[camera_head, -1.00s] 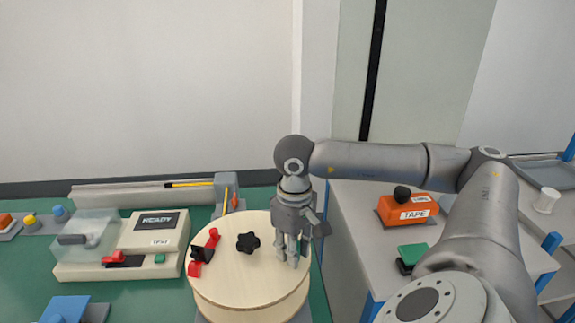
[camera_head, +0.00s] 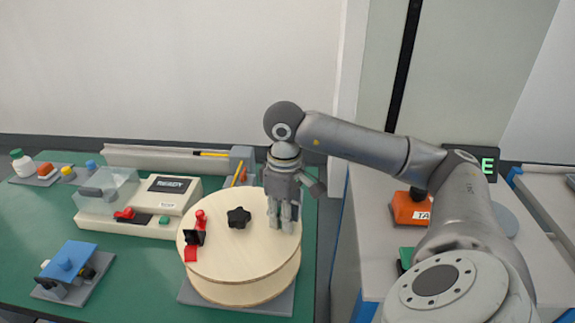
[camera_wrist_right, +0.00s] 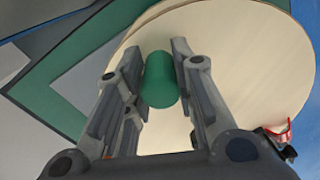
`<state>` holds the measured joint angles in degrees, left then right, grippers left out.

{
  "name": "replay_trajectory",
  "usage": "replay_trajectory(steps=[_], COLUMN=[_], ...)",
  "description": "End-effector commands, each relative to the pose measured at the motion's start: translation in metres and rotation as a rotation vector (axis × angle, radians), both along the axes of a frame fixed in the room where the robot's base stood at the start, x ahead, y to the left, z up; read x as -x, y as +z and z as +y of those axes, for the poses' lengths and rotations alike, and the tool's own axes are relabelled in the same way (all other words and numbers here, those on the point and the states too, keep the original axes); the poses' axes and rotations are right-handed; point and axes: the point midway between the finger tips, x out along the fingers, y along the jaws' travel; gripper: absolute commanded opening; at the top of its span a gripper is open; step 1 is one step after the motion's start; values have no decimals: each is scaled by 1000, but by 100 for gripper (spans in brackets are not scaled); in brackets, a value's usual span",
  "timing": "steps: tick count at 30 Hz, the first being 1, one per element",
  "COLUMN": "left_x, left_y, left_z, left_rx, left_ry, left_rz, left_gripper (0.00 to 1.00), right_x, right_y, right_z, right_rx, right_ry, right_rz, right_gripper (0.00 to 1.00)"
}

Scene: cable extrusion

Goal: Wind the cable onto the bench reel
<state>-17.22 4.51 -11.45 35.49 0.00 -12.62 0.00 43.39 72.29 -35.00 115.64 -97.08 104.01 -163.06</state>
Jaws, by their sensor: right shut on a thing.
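The bench reel (camera_head: 240,262) is a round wooden drum on a grey base plate, with a black star knob (camera_head: 239,217) at its top centre. A red and black clip (camera_head: 195,232) sits at the left of its top face. My right gripper (camera_head: 283,222) points down over the right part of the reel top. In the right wrist view it is shut on a green cylindrical handle (camera_wrist_right: 160,80) that stands on the reel's wooden face (camera_wrist_right: 225,60). In the head view the fingers hide this handle. I cannot make out the cable. My left gripper is not in view.
A cream machine with a dark display (camera_head: 172,186) stands behind and left of the reel. A blue block device (camera_head: 68,262) is at the front left. An orange tape dispenser (camera_head: 409,211) is on the grey table at right. Green bench between them is free.

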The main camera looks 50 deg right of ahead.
Motion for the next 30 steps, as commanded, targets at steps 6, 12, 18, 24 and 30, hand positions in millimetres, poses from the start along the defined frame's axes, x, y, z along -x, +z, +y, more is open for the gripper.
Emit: replay_trajectory(steps=[6,12,18,24,30], left_x=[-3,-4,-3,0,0], left_y=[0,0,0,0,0], left_z=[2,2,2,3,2], left_rx=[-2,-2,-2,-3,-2], left_ry=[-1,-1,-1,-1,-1], left_rz=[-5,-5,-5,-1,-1], left_gripper=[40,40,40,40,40], right_x=[0,0,0,0,-1], right_y=[1,1,0,3,28], right_z=[-2,-1,-1,0,-1], right_rx=[4,3,2,1,0], right_ry=[-4,-3,-2,-2,-1], right_rz=[1,1,0,0,-5], right_gripper=[0,42,48,48,48])
